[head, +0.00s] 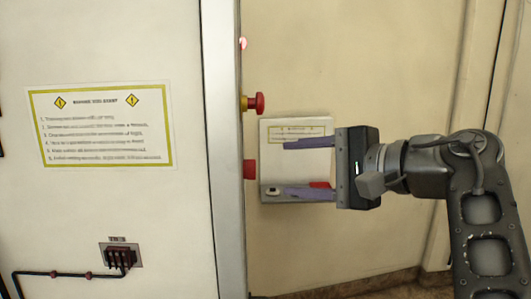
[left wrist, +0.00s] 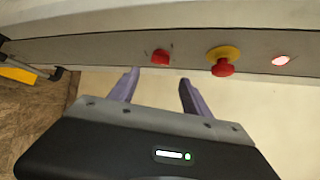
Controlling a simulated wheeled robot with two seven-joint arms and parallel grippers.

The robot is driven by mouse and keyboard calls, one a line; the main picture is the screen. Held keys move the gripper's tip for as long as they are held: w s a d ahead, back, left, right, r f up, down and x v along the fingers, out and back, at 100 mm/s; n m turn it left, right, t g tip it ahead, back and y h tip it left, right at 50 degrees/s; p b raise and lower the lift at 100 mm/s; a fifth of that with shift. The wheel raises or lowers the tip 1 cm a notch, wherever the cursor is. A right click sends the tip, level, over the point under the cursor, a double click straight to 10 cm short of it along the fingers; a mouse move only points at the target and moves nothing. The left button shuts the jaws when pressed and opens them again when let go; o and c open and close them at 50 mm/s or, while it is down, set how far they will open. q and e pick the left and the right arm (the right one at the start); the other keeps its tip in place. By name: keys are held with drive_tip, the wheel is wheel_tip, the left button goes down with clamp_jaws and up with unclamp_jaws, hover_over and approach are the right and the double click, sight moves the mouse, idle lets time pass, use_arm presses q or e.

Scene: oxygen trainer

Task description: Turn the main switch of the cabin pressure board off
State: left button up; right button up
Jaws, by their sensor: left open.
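A red knob (head: 250,169), which may be the main switch, sticks out from the narrow metal edge strip (head: 227,150). It also shows in the left wrist view (left wrist: 160,57), just beyond the fingertips. My left gripper (head: 285,167) has purple fingers and is open and empty. Its fingers point at the red knob, one above and one below its height in the head view, with a gap before it. In the left wrist view the open fingers (left wrist: 158,76) lie on either side of the knob's line. The knob's setting cannot be read. My right gripper is not in view.
A red and yellow stop button (head: 254,103) sits above the knob, and a glowing red lamp (head: 242,43) is higher. A pale labelled box (head: 290,160) is behind the fingers. A notice (head: 102,127) and a small connector block (head: 120,256) are on the left panel.

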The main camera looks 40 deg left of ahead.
sight(250, 169)
use_arm(q)
drive_tip(key=p+x, duration=0.1)
drive_tip(key=x, duration=0.6)
drive_tip(key=shift+s+a, duration=0.35)
drive_tip(key=shift+a, duration=0.05)
drive_tip(key=shift+c, duration=0.3)
drive_tip(key=shift+f, duration=0.1)
clamp_jaws()
